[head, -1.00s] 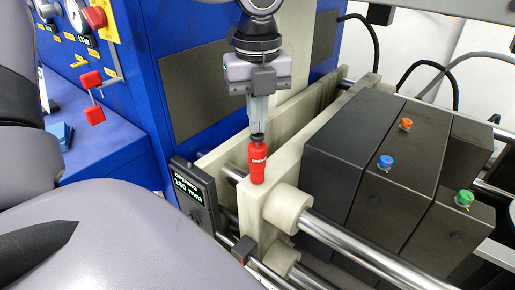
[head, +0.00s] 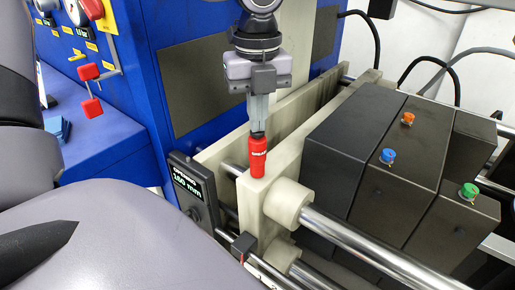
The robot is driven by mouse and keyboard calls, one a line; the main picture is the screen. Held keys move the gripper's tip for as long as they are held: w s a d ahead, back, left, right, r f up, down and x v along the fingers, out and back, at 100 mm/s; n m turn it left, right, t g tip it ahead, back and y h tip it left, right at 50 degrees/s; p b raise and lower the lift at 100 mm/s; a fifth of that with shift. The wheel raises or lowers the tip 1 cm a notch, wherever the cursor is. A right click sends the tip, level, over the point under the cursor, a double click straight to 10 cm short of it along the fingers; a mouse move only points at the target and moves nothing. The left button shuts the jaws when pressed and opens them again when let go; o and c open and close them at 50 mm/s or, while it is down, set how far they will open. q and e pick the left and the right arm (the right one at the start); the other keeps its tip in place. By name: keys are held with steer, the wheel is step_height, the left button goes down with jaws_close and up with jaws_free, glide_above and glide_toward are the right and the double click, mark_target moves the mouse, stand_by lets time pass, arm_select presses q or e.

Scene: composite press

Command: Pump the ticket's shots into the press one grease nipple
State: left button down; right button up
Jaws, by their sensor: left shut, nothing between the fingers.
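My left gripper (head: 257,118) points straight down with its fingers shut together and nothing between them. Its fingertips are at the dark top of an upright red grease bottle (head: 258,158), touching it or just above it; I cannot tell which. The bottle stands on the top edge of a cream press plate (head: 252,190). Three coloured caps, perhaps nipples, sit on the dark press blocks: orange (head: 408,118), blue (head: 388,156) and green (head: 469,190). No ticket is readable here. My right gripper is not in view.
A small display (head: 188,187) reading 160 mm is beside the plate. Steel rods (head: 355,244) run through cream collars (head: 292,201). A blue cabinet (head: 125,75) with gauges and red handles (head: 90,72) is at the left. Dark hoses hang at the back right.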

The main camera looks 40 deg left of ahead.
arm_select(q)
steer(key=shift+f, duration=0.25)
steer(key=shift+r, duration=0.15)
steer(key=shift+r+p, duration=0.4)
steer(key=shift+r, duration=0.4)
steer(key=shift+f, duration=0.2)
steer(key=shift+f+b, duration=0.75)
steer(key=shift+b, duration=0.25)
steer(key=shift+r, duration=0.15)
steer(key=shift+r+p, duration=0.5)
steer(key=shift+r, duration=0.25)
